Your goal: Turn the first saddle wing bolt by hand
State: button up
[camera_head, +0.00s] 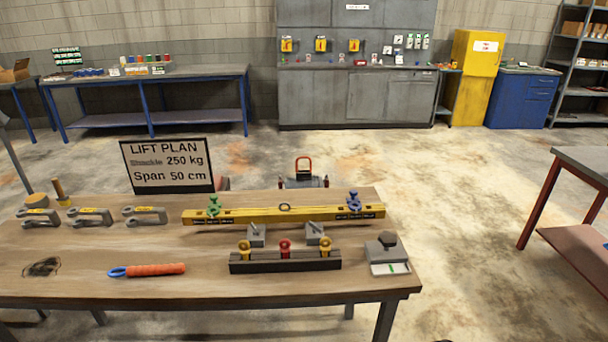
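A long yellow beam (285,214) lies across the workbench with a ring at its middle. A green fitting (214,206) sits on its left part and a blue fitting (353,202) on its right part; each looks like a saddle, but the wing bolts are too small to make out. Two grey blocks with slanted bars on top, a left block (257,238) and a right block (316,236), stand in front of the beam. I cannot tell which saddle is the first. My gripper is not in view.
A dark rack (285,263) holds yellow and red eye pieces. Grey shackles (90,215), an orange-handled tool (148,270), a grey block with a knob (385,248) and a lift plan sign (168,166) share the bench (220,286).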

aim_at(317, 229)
jog(key=i+j, duration=0.15)
jog(key=i, duration=0.5)
jog(key=i+j, duration=0.2)
jog(key=i, duration=0.45)
